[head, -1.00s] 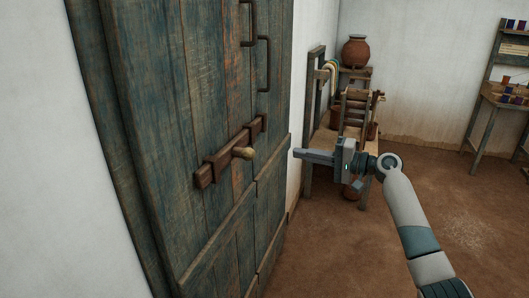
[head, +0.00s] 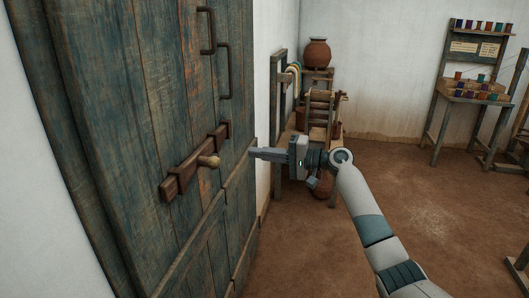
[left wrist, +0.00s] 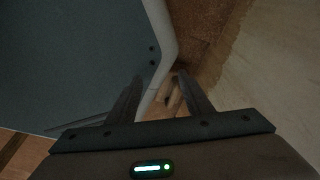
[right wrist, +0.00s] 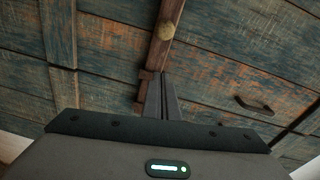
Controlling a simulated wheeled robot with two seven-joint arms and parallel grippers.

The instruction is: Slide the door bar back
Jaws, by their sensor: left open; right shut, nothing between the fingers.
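The door (head: 130,120) is of weathered blue-green planks and fills the left of the head view. A brown wooden door bar (head: 182,174) lies across it in brackets, with a pale round knob (head: 209,161) sticking out. My right gripper (head: 254,153) is shut and empty, to the right of the knob and apart from it in the picture. In the right wrist view the shut fingers (right wrist: 162,78) point toward the bar (right wrist: 160,50), with the knob (right wrist: 166,31) beyond their tips. My left gripper (left wrist: 158,82) is open and empty in the left wrist view; it is outside the head view.
Two dark iron handles (head: 224,71) sit on the door above the bar. A wooden frame with stool-like furniture (head: 318,110) and a clay pot (head: 317,53) stands behind my right gripper. A rack of coloured spools (head: 470,90) is at the back right. The earth floor (head: 400,205) is open.

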